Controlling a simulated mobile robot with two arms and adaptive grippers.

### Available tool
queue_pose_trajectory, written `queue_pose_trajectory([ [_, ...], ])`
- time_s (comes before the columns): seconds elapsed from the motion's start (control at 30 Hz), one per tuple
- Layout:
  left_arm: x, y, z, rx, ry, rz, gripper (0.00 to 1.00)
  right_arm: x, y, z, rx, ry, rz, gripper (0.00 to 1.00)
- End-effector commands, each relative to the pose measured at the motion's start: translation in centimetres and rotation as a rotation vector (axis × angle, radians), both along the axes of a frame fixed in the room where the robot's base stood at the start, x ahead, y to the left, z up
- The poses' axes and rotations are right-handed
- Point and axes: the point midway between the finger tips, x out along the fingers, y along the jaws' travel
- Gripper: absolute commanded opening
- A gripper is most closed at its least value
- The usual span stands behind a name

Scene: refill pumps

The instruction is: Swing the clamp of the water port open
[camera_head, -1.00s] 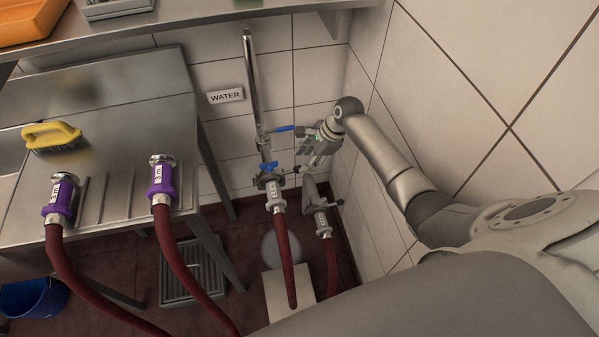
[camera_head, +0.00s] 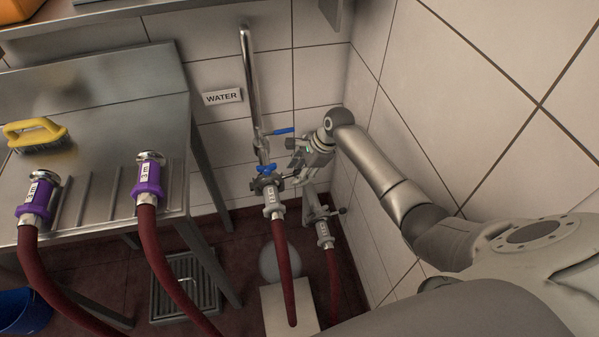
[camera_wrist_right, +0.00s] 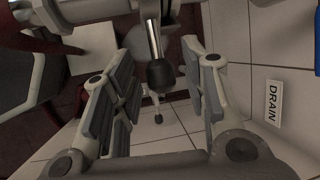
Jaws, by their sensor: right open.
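In the right wrist view my right gripper (camera_wrist_right: 160,60) is open. A metal rod with a black knob (camera_wrist_right: 161,74) lies between its fingers, apparently untouched. It looks like the clamp's handle. The clamp's far side is hidden. My left gripper is out of view.
A second port with a grey coupling (camera_head: 323,232) and hose is low at the right. A DRAIN sign (camera_wrist_right: 273,103) is on the wall in the wrist view. The tiled wall is close to my right arm. A steel bench (camera_head: 95,120) with two purple-collared hoses stands left.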

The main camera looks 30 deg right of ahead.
Motion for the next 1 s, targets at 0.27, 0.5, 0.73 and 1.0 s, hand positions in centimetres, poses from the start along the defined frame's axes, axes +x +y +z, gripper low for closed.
queue_pose_trajectory([
  [0.27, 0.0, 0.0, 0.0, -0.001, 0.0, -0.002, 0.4, 0.0, 0.0, 0.0, 0.0, 0.0, 0.0, 0.32],
  [0.5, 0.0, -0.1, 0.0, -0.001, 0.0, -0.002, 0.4, 0.0, 0.0, 0.0, 0.0, 0.0, 0.0, 0.01],
  [0.73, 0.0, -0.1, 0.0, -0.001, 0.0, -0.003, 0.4, 0.0, 0.0, 0.0, 0.0, 0.001, 0.0, 0.0],
  [1.0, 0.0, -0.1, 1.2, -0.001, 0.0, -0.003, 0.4, 0.0, 0.1, 0.6, -0.017, 0.007, 0.001, 0.0],
])
